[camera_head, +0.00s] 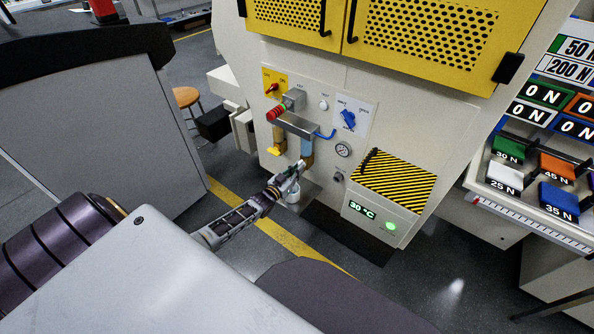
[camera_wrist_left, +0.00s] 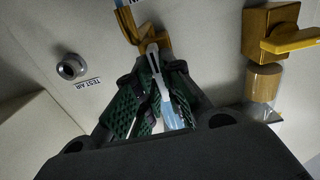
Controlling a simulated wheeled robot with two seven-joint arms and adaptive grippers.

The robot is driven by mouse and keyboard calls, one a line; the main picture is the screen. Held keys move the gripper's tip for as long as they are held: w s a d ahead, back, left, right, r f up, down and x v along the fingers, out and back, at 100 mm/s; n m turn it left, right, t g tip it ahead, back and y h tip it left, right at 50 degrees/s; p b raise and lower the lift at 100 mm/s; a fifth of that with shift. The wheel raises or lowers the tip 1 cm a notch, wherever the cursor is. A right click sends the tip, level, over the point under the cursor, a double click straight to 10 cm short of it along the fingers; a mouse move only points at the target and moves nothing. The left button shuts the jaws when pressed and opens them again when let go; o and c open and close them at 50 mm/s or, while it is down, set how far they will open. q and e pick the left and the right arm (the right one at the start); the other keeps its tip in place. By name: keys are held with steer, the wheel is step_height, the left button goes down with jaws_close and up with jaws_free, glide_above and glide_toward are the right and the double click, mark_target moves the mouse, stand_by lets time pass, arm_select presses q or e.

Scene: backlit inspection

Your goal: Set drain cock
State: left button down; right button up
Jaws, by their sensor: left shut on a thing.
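The drain cock (camera_head: 306,161) is a brass fitting below a blue sight glass (camera_head: 307,146) on the cream machine's front. In the left wrist view the brass fitting (camera_wrist_left: 157,40) stands just past my fingertips, with a pale slim lever (camera_wrist_left: 155,72) reaching between them. My left gripper (camera_head: 295,170) comes in from the lower left and is shut on this lever; it also shows in the left wrist view (camera_wrist_left: 157,85). The fingers hide part of the lever, so I cannot tell its exact angle. My right gripper is not in view.
A second yellow cock (camera_head: 277,149) sits left of it and shows close by in the left wrist view (camera_wrist_left: 285,40). A small pale container (camera_head: 292,195) is below my gripper. A hazard-striped cover (camera_head: 397,180) juts out at the right. A TEST AIR port (camera_wrist_left: 72,67) is nearby.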

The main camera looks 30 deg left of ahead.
arm_select(q)
steer(key=shift+f, duration=0.1)
steer(key=c, duration=1.5)
jaws_free()
steer(key=shift+c, duration=0.2)
steer(key=shift+s, duration=0.15)
steer(key=s, duration=1.1)
steer(key=shift+s+a, duration=0.35)
steer(key=shift+a, duration=0.1)
steer(key=shift+d, duration=0.1)
